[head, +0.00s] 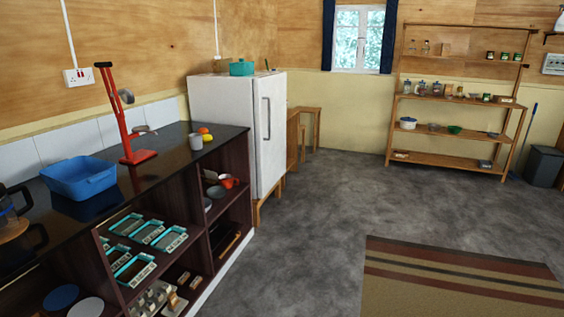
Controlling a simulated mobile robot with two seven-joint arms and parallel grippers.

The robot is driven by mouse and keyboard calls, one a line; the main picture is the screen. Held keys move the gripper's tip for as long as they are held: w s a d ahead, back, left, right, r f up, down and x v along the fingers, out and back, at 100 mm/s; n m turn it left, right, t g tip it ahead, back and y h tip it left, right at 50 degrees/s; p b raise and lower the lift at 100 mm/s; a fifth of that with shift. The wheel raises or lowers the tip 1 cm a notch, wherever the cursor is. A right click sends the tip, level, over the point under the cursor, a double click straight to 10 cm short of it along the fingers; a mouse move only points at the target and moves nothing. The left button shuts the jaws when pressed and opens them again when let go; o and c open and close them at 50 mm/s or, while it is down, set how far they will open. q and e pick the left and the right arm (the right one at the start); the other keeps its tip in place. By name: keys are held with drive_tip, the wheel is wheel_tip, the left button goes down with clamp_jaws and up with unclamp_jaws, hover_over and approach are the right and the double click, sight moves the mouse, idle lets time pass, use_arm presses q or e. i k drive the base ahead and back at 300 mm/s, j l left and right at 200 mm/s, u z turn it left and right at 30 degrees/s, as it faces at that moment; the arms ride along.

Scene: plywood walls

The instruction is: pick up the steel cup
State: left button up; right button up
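A small light-grey cup (195,141) stands upright on the black countertop (160,160), near its far end. It looks like the steel cup, though its material is hard to tell at this distance. An orange and a yellow fruit (205,134) lie just behind and to the right of it. Neither of my grippers shows in the head view, so their position and state cannot be seen.
A red stand (130,125) and blue basin (79,178) occupy the counter left of the cup. Open shelves below hold trays, dishes and a red mug (229,182). A white fridge (236,130) stands beyond. Grey floor (300,240) is clear; a striped rug (450,285) lies right.

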sight(195, 139)
drive_tip(key=i, duration=1.3)
drive_tip(key=i+l+u, duration=0.1)
drive_tip(key=i+u, duration=0.2)
drive_tip(key=i, duration=0.25)
drive_tip(key=i+l+u, duration=0.3)
drive_tip(key=i, duration=0.25)
drive_tip(key=j, duration=0.1)
